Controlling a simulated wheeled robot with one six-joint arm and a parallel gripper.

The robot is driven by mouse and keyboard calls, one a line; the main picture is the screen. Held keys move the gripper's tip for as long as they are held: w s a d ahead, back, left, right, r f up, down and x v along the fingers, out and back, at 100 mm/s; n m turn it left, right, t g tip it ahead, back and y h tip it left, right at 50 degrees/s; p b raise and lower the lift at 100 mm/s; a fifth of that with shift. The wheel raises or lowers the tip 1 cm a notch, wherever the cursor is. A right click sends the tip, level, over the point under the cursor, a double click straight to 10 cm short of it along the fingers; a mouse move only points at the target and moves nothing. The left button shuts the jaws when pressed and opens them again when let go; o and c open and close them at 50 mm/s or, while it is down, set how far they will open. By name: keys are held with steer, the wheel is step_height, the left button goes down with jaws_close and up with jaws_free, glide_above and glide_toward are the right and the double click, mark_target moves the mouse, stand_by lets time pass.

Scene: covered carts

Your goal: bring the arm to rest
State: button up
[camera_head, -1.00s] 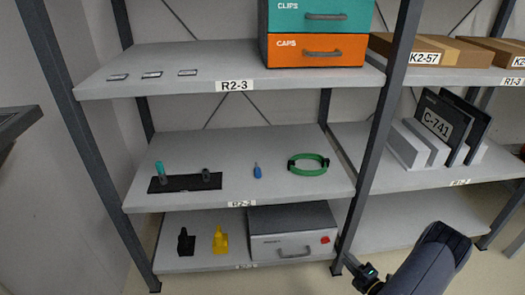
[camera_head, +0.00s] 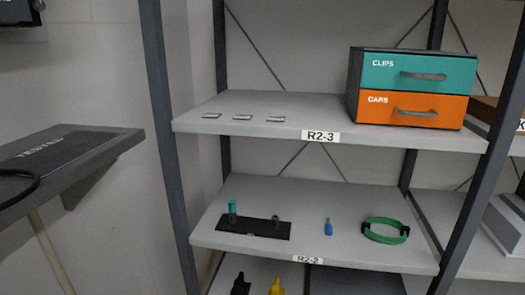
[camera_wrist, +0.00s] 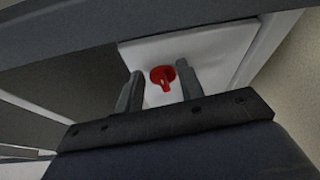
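My gripper (camera_wrist: 160,88) shows in the wrist view with its two grey fingers apart and nothing held between them. A red knob-like part (camera_wrist: 162,77) on a pale panel (camera_wrist: 215,50) shows beyond the gap between the fingers, apart from them. My arm and gripper are out of the head view.
In the head view, a shelf rack holds teal and orange drawers (camera_head: 415,87), a black tray (camera_head: 240,226) with small parts, a blue tool (camera_head: 328,228) and a green ring (camera_head: 385,230). A dark ledge (camera_head: 70,150) juts out at the left.

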steer(key=s+d+p, duration=0.2)
steer(key=s+p, duration=0.2)
steer(key=s, duration=0.7)
steer(key=w+a+b, duration=0.2)
steer(key=w+b, duration=0.3)
steer(key=w, duration=0.6)
steer(key=s+a+r+n+g+h+p, duration=0.1)
steer(key=n+h+p, duration=0.1)
steer(key=n, duration=0.2)
steer(key=a+r+n+g+h+p, duration=0.1)
steer(key=n+h+p, duration=0.1)
steer(key=n+p, duration=0.1)
steer(key=s+a+r+n+g+h+p, duration=0.1)
steer(key=n+g+p, duration=0.1)
steer(key=n, duration=0.3)
steer(key=shift+s+a+r+h+p, duration=0.1)
steer(key=shift+s+r+h+p, duration=0.25)
steer(key=shift+p, duration=0.3)
steer(key=shift+w+a, duration=0.1)
